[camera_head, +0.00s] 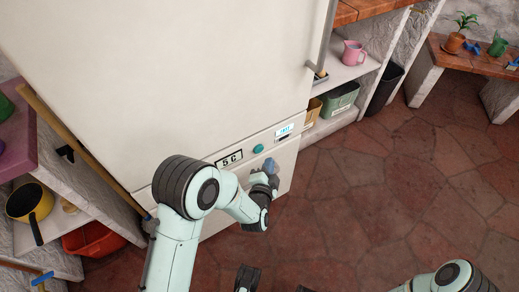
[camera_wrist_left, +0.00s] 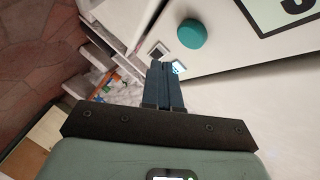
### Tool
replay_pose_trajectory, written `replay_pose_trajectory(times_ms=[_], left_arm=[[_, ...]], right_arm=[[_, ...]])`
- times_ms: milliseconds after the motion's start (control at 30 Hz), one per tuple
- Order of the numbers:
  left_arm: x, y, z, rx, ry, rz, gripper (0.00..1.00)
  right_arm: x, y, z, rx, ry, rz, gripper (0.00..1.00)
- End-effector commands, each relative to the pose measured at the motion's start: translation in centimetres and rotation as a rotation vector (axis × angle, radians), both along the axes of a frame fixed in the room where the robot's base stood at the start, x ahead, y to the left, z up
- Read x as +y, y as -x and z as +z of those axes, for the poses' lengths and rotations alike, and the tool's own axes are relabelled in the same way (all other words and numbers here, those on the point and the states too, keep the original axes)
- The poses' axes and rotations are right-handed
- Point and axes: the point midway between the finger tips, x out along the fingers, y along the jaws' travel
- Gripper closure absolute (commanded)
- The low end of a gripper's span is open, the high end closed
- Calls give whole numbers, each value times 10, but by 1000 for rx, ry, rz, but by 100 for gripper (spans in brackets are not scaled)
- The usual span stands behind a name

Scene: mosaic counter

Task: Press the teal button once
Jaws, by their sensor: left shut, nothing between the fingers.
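The teal button (camera_head: 259,148) is a small round knob on the front panel of the white fridge, between the "5 C" label and a small lit display. My left gripper (camera_head: 270,165) is shut and empty, just below and right of the button in the head view. In the left wrist view its closed fingers (camera_wrist_left: 165,70) are apart from the button (camera_wrist_left: 192,33) in the picture, with the button up and to the right of the tips. I cannot tell whether the fingertips touch the panel. My right gripper (camera_head: 276,284) shows only as two separated dark fingers at the bottom edge.
The white fridge (camera_head: 150,70) fills the upper left, with a long vertical handle (camera_head: 326,35). Shelves with a pink jug (camera_head: 353,52) and a green bin (camera_head: 340,99) stand to its right. A yellow pan (camera_head: 30,202) is at left. The tiled floor (camera_head: 400,190) is open at right.

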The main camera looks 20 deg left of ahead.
Motion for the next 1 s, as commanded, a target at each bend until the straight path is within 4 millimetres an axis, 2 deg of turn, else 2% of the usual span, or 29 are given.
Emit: replay_pose_trajectory(times_ms=[100, 300, 1000], left_arm=[[-11, 8, 0, 1, 1, -3, 100], [-19, 15, 0, 1, 0, -1, 100], [-19, 15, 0, 0, 0, 0, 100]], right_arm=[[0, 0, 3, -1, 0, 0, 100], [0, 0, 6, -1, 0, 0, 100], [0, 0, 5, -1, 0, 0, 100]])
